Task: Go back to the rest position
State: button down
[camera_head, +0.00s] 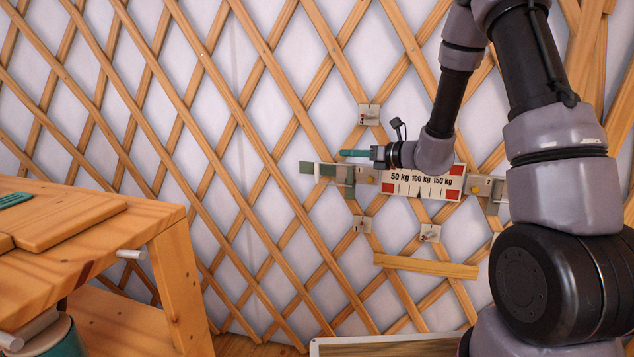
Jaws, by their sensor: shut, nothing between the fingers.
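My gripper (358,154) is at the end of my arm, in front of the lattice wall (230,120). Its teal fingers are shut, point left and hold nothing. It is just above the left end of a scale board (425,182) marked 50 kg, 100 kg and 150 kg with red patches. I cannot tell whether the fingers touch the board or the wall. My arm covers part of the board's upper edge.
Small metal plates (369,115) sit on the lattice above and below the board. A wooden strip (425,266) hangs lower. A wooden table (120,215) stands at the left, with a teal container (60,340) below it. A framed panel (385,346) is at the bottom.

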jog(key=s+a+r+n+g+h, duration=0.1)
jog(key=s+r+n+g, duration=0.2)
jog(key=s+r+n, duration=0.35)
jog(key=s+r+n+g, duration=0.4)
jog(key=s+n, duration=0.3)
jog(key=s, duration=0.4)
jog(key=s+d+r+n+t+h, duration=0.4)
jog(key=s+d+n+h, duration=0.6)
jog(key=s+d, duration=0.3)
jog(key=shift+s+d+n, duration=0.25)
jog(key=shift+d+n, duration=0.3)
